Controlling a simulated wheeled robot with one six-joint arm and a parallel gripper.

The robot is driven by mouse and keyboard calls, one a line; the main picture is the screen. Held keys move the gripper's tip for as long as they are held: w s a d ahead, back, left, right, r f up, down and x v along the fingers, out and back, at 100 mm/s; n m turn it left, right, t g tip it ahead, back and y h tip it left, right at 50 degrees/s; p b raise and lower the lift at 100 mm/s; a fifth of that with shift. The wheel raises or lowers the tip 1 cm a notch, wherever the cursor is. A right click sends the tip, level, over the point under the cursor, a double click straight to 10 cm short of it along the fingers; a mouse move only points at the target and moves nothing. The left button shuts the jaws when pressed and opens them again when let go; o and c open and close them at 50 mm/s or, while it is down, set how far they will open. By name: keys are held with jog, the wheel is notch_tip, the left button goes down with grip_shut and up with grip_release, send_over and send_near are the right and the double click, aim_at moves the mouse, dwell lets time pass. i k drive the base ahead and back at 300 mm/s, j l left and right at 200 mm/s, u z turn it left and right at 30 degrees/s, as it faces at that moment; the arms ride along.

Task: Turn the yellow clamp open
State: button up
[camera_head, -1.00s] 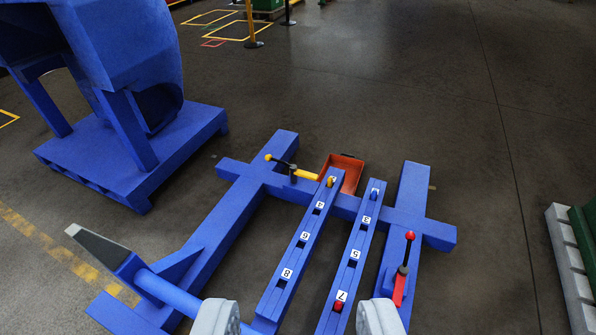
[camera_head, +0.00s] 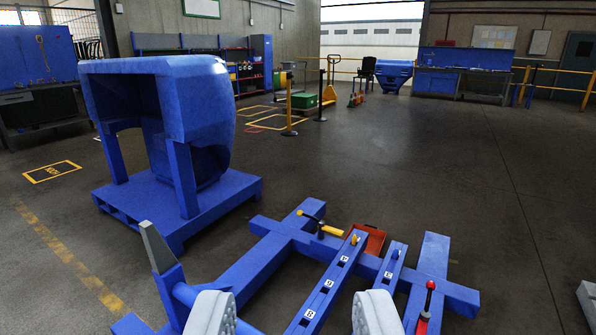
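The yellow clamp (camera_head: 331,231) sits on the far crossbeam of the blue fixture (camera_head: 268,262). Its dark lever with a yellow knob (camera_head: 300,213) points to the left, away from the numbered rail. My gripper (camera_head: 292,318) shows as two grey padded fingers at the bottom edge. The fingers are wide apart with nothing between them. They are well short of the clamp and do not touch it.
A red clamp with a red-knobbed lever (camera_head: 429,291) stands on the right beam. An orange-red tray (camera_head: 371,241) lies behind the rails. A large blue counterweight on a pallet (camera_head: 240,187) stands at the left. The floor to the right is mostly open.

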aim_at(322, 226)
jog(key=i+j+z, duration=0.15)
jog(key=j, duration=0.35)
jog(key=i+j+z, duration=0.2)
jog(key=j, duration=0.4)
jog(key=i+j+z, duration=0.15)
jog(key=i+j, duration=0.15)
jog(key=j, duration=0.25)
jog(key=i+j+z, duration=0.2)
jog(key=j, duration=0.4)
jog(key=j+z, duration=0.15)
jog(key=j, duration=0.45)
jog(key=i+j+z, duration=0.2)
jog(key=j, duration=0.45)
jog(key=k, duration=0.1)
